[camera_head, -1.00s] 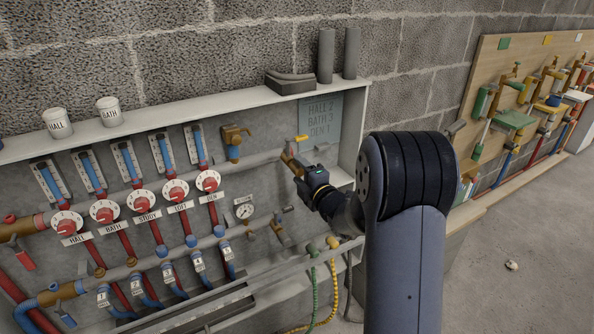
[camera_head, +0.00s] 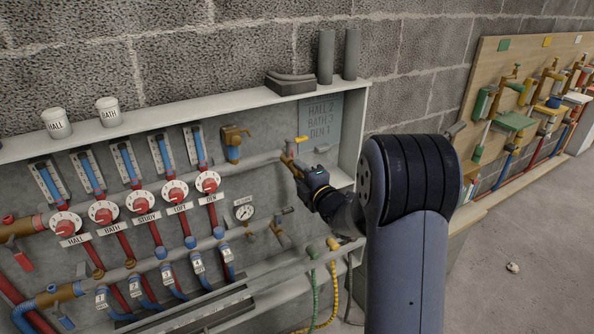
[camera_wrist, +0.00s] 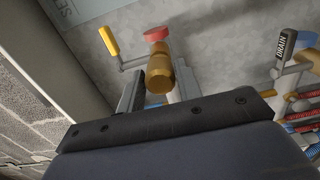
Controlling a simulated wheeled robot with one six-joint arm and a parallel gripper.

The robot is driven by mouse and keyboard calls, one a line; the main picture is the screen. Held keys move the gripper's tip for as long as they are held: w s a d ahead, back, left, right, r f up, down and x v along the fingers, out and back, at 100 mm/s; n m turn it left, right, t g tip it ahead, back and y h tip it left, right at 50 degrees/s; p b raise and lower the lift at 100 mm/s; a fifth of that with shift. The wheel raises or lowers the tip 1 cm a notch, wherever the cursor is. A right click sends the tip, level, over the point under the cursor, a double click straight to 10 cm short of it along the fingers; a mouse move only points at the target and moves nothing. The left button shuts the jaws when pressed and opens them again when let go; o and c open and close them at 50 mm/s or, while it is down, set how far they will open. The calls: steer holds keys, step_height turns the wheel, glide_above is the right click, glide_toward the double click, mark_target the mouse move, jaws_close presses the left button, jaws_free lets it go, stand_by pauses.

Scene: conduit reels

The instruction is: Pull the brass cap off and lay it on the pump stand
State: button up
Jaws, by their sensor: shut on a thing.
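The brass cap (camera_wrist: 158,76) is a short golden cylinder with an open-looking round end toward the wrist camera. My gripper (camera_wrist: 157,86) is shut on it, one finger on each side. In the head view my gripper (camera_head: 296,171) is at the right end of the upper grey pipe, with brass (camera_head: 287,161) showing at its tip. A small valve with a yellow lever (camera_wrist: 109,41) and a red knob (camera_wrist: 156,34) is just behind the cap. I cannot tell whether the cap is still seated on the pipe. I cannot identify the pump stand.
The manifold cabinet's top shelf (camera_head: 190,109) holds two white pots and a dark block (camera_head: 290,82). Red dials (camera_head: 175,191) and a gauge (camera_head: 244,212) lie left of my gripper. Hoses (camera_head: 332,285) hang below. A wooden board with fittings (camera_head: 515,120) stands right. Floor there is mostly clear.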

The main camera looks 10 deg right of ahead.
jaws_close()
steer(key=shift+b+v, duration=1.5)
steer(key=shift+v, duration=1.5)
steer(key=m+h+p, duration=0.4)
steer(key=h+p, duration=0.2)
steer(key=p, duration=1.6)
glide_toward(301, 174)
steer(key=s, duration=0.4)
steer(key=s+f, duration=0.4)
steer(key=shift+s+d+f+t, duration=0.2)
steer(key=shift+d+f+t, duration=0.1)
steer(key=shift+d+t, duration=0.1)
